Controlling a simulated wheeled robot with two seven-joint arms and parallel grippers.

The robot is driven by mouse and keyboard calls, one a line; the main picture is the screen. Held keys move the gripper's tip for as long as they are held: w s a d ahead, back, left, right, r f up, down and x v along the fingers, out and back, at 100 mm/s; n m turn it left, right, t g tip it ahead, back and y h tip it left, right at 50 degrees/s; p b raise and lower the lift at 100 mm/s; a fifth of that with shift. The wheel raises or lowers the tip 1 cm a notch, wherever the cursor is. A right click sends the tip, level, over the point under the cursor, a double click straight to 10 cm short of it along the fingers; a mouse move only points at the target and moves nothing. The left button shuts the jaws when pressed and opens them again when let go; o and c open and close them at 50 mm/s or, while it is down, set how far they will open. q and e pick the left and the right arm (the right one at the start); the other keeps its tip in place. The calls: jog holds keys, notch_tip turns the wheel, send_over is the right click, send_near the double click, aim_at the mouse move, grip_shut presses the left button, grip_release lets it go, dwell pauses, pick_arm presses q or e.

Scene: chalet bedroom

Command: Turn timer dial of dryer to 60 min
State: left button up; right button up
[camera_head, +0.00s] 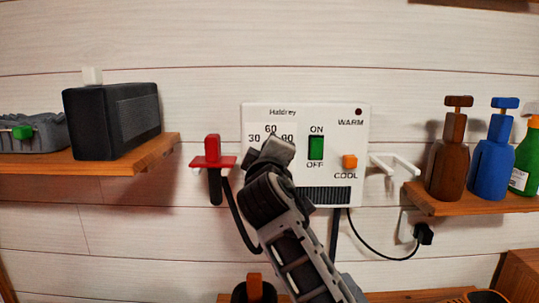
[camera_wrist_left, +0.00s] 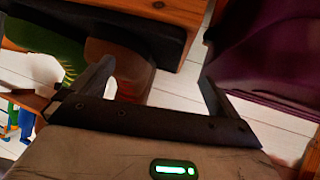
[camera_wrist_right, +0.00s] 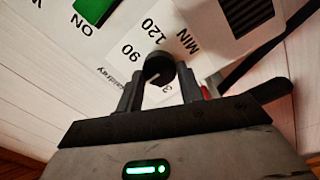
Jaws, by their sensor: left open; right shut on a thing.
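The white dryer (camera_head: 352,187) hangs on the wall, with a green ON/OFF switch (camera_head: 316,148), an orange WARM/COOL knob (camera_head: 349,161) and printed minute marks. 30, 60 and 90 show in the head view; 90, 120 and MIN show in the right wrist view. My right gripper (camera_head: 268,150) is in front of the dial area and hides the dial in the head view. In the right wrist view, my right gripper (camera_wrist_right: 160,78) is shut on the dark timer dial (camera_wrist_right: 158,66). Which mark the dial points to, I cannot tell. My left gripper (camera_wrist_left: 157,74) is open and empty, outside the head view.
A red hose holder (camera_head: 212,152) is left of the dryer, a white bracket (camera_head: 395,164) right. The left shelf (camera_head: 140,157) holds a black box (camera_head: 112,120); the right shelf (camera_head: 440,207) holds bottles (camera_head: 490,160). A black plug (camera_head: 424,233) and cord hang below.

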jog(key=shift+f, duration=0.1)
jog(key=o, duration=1)
jog(key=shift+s, duration=0.1)
pick_arm(q)
jog(key=shift+s+d+f+b, duration=0.1)
jog(key=shift+f+b, duration=0.3)
jog(key=shift+b, duration=0.5)
pick_arm(e)
jog(key=s, duration=1.5)
jog(key=shift+s+a+f, duration=0.2)
jog(key=shift+s, duration=0.2)
